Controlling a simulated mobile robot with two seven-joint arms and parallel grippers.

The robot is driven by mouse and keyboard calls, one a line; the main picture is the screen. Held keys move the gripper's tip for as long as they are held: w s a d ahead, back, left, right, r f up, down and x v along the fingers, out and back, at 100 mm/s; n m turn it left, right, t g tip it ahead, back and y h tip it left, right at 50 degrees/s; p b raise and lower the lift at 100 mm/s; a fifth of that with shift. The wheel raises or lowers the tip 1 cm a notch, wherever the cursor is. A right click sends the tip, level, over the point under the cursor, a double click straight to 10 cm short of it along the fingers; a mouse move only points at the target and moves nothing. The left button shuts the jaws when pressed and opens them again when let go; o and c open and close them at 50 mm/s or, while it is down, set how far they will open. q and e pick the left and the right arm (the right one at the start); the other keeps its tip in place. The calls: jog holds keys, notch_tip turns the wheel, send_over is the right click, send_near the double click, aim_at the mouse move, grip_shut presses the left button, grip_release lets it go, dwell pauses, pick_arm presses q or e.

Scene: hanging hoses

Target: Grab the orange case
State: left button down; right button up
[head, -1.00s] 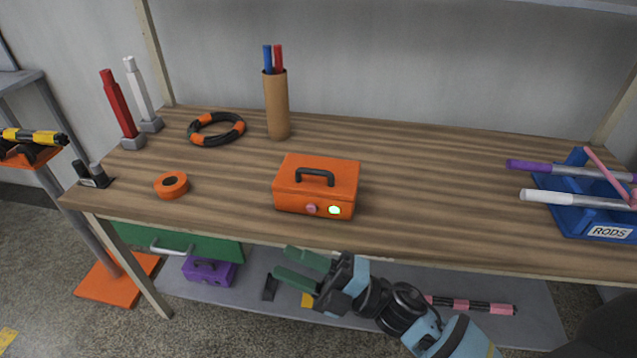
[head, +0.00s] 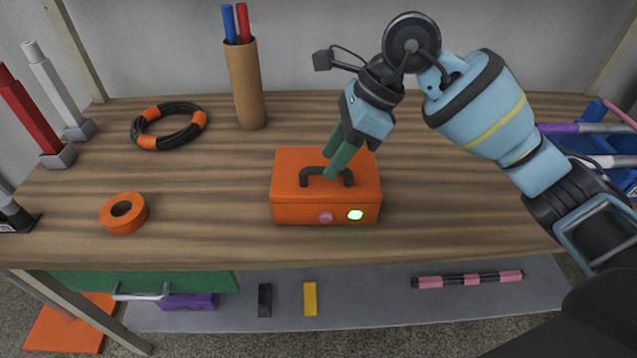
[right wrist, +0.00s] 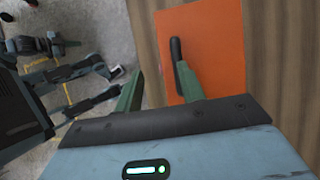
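The orange case (head: 292,208) sits upright on the wooden workbench, with a dark arched handle (head: 306,177) on its lid and a pink button and a lit green light on its front. My right gripper (head: 334,166) points down at the handle from above, its two green fingers apart. In the right wrist view the orange lid (right wrist: 215,45) and the dark handle (right wrist: 176,48) lie beyond the open fingers. The handle lines up with the right-hand finger there; I cannot tell whether they touch. My left gripper is not in view.
An orange tape roll (head: 124,213) and a black-and-orange ring (head: 170,125) lie left on the workbench (head: 215,180). A cardboard tube (head: 246,85) with blue and red rods stands behind. A blue rods holder (head: 625,175) is at right, partly behind my arm. The bench around the case is clear.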

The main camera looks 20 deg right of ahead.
jog(key=shift+w+d+r+t+h, duration=0.2)
jog(key=shift+w+d+r+h, duration=0.2)
jog(key=shift+d, duration=0.25)
jog(key=shift+w+d+r+t+h, duration=0.2)
jog(key=shift+w+d+r+h, duration=0.1)
jog(key=shift+w+d, duration=0.25)
jog(key=shift+s+f, duration=0.1)
jog(key=shift+s, duration=0.05)
jog(key=shift+x, duration=3.75)
jog(key=shift+s+a, duration=0.15)
grip_shut()
